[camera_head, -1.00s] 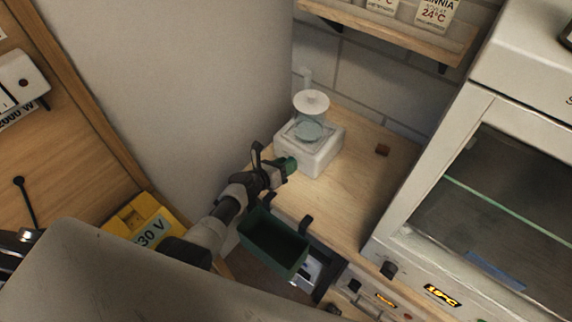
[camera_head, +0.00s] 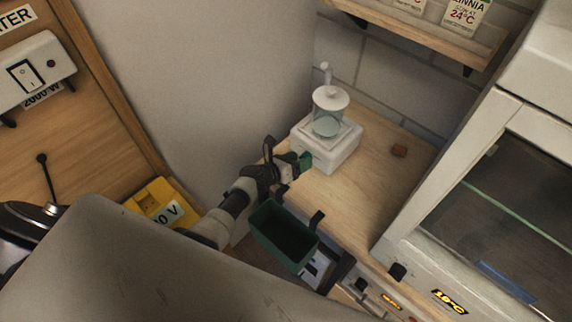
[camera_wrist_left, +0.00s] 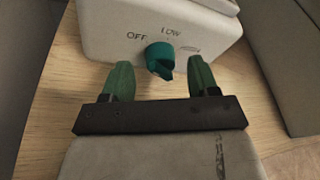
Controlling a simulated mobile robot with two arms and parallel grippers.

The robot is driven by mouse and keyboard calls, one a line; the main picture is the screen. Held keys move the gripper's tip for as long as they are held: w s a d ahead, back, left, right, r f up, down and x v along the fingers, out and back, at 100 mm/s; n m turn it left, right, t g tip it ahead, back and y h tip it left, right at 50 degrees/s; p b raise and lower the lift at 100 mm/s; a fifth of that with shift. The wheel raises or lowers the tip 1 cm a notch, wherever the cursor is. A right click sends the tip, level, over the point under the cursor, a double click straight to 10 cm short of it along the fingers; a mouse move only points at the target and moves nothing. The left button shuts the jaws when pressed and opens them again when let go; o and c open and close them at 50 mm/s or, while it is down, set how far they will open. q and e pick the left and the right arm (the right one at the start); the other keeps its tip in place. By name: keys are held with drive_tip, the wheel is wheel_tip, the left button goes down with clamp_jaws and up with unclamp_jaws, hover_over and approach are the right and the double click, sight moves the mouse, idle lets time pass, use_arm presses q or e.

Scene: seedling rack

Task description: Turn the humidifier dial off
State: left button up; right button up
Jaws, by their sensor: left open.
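The white humidifier (camera_head: 335,155) stands on the wooden counter, with a clear tank and white lid on top. In the left wrist view its front face (camera_wrist_left: 110,25) carries a teal dial (camera_wrist_left: 160,58). OFF is printed at the dial's upper left and LOW above it; a third label at its right is hard to read. Which label the dial points to is unclear. My left gripper (camera_head: 297,163) is open at the humidifier's front. In the wrist view its green fingers (camera_wrist_left: 160,78) are on either side of the dial, with gaps visible. My right gripper is not in view.
A dark green open bin (camera_head: 285,236) hangs at the counter's front edge, just below my left gripper. A large glass-fronted cabinet (camera_head: 405,215) stands at the right. A wall (camera_head: 220,80) rises at the left.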

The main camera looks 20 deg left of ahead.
use_arm(q)
drive_tip(key=v, duration=0.9)
drive_tip(key=shift+s+a+p, duration=0.1)
drive_tip(key=shift+s+p, duration=0.2)
